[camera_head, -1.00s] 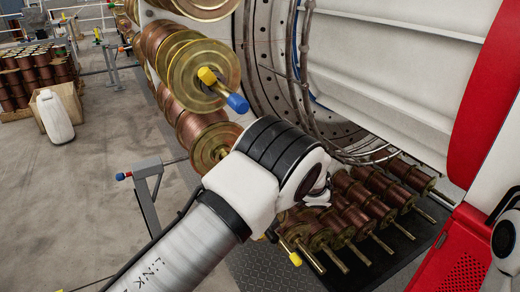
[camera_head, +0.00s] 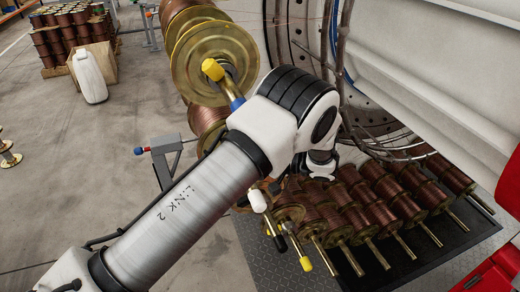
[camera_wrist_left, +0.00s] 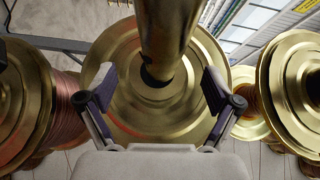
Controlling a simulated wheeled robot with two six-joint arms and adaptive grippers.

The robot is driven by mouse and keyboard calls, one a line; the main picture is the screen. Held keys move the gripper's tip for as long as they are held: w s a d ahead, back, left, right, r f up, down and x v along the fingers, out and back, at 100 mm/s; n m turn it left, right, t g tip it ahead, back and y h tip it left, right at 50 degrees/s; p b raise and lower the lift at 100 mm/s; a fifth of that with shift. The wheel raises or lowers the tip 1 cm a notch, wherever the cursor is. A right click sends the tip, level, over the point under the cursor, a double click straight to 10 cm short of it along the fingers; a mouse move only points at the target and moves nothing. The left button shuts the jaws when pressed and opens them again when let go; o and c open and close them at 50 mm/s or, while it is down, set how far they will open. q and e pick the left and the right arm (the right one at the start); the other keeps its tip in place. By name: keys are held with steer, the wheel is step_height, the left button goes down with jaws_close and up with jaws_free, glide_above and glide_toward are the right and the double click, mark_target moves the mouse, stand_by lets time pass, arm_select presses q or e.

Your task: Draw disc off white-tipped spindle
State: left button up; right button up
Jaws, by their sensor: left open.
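In the head view a white-tipped spindle (camera_head: 258,200) points toward me, low beside my left arm. The disc on it is largely hidden, and I cannot make out its outline there. My left gripper is hidden behind my own wrist in that view. In the left wrist view my left gripper (camera_wrist_left: 158,88) is open, with one finger on each side of a brass disc (camera_wrist_left: 150,117). A thick brass rod (camera_wrist_left: 166,35) runs up from the disc's middle between the fingers. The rod's tip is out of that view. I cannot tell whether the fingers touch the disc.
A black-tipped spindle (camera_head: 278,241) and a yellow-tipped one (camera_head: 303,262) stick out close by. Several copper spools (camera_head: 352,190) stand to the right over a dark mat (camera_head: 372,271).

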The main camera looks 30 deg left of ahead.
arm_select(q)
steer(key=shift+w+a+f, duration=0.3)
steer(key=shift+w+a, duration=0.15)
steer(key=shift+s+d+r, duration=0.1)
steer(key=shift+s+r, duration=0.1)
steer(key=shift+s, duration=0.1)
steer(key=shift+c, duration=0.2)
steer(key=shift+s, duration=0.15)
steer(key=c, duration=0.5)
jaws_close()
steer(key=shift+s+d, duration=0.1)
steer(key=shift+d, duration=0.3)
steer(key=shift+s+d, duration=1.15)
steer(key=shift+d, duration=0.15)
steer(key=shift+s+d+r+p, duration=0.15)
steer(key=shift+s+d+p, duration=0.3)
steer(key=shift+s+d, duration=0.35)
steer(key=d+p, duration=0.1)
steer(key=p, duration=0.4)
steer(key=s+p, duration=0.1)
steer(key=p, duration=0.5)
steer(key=shift+s+d, duration=0.15)
steer(key=shift+d, duration=0.2)
arm_select(e)
step_height(320, 180, up, 12)
steer(key=shift+w+r, duration=0.15)
steer(key=shift+w, duration=0.1)
